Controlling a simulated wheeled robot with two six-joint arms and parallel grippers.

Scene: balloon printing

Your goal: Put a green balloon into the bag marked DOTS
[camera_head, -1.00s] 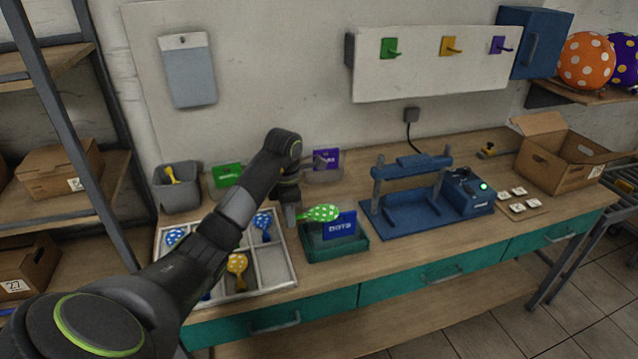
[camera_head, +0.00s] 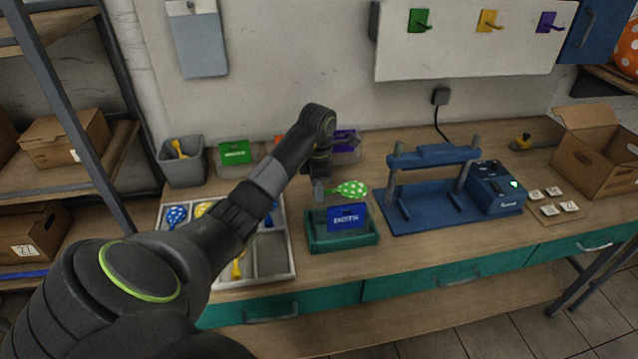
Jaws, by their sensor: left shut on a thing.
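The green balloon with white dots (camera_head: 353,189) is held by my left gripper (camera_head: 321,190), which is shut on its left end. The balloon lies about level, above the back part of a green tray-like holder (camera_head: 341,240). A blue card marked DOTS (camera_head: 346,218) stands at this holder, just below the balloon in the picture. I cannot tell a separate bag in the holder, nor whether the balloon touches anything. My right gripper is not in view.
A sectioned tray (camera_head: 284,268) with blue and yellow dotted balloons lies left, partly behind my arm. A blue press (camera_head: 432,156) stands right of the holder. A grey bin (camera_head: 182,165), a green-card holder (camera_head: 235,155) and a purple-card holder (camera_head: 346,143) stand behind.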

